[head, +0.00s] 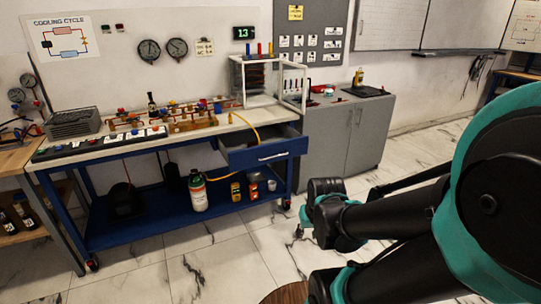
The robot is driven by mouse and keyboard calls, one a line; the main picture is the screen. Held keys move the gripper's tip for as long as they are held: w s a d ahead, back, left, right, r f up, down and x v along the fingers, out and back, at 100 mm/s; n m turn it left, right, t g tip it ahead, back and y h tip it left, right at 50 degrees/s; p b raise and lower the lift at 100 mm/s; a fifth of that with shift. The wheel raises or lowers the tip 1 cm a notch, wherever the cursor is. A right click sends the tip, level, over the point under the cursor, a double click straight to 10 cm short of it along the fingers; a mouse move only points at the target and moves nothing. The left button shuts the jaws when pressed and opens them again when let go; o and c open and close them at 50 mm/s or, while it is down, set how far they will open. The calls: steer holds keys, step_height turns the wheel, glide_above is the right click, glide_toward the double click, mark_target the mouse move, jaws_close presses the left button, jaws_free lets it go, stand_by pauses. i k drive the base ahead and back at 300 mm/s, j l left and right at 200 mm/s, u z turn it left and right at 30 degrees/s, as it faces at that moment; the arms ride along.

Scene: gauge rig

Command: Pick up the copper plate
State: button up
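I cannot make out a copper plate for certain. On the blue workbench (150,140), a copper-coloured pipe assembly (190,122) with small coloured knobs stands near the middle. A white-framed unit (236,75) with a dark reddish-brown stack inside stands at the bench's right end. The blue drawer (262,150) below it is pulled open, and its inside is mostly hidden. My black and teal arm fills the right side of the picture. I cannot see my gripper's fingers.
A grey cabinet (345,135) with a dark flat item (366,91) and a bottle (359,76) stands right of the bench. A wooden table (14,158) is at left. Tiled floor in front is mostly clear.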

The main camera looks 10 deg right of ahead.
mark_target(250, 144)
steer(key=i+j+z, duration=0.15)
steer(key=i, duration=0.35)
steer(key=i+j+z, duration=0.1)
steer(key=i, duration=0.4)
steer(key=i+j+z, duration=0.15)
steer(key=i+j, duration=0.15)
steer(key=i, duration=0.15)
steer(key=i+j+z, duration=0.1)
steer(key=i+j, duration=0.2)
steer(key=i, duration=0.2)
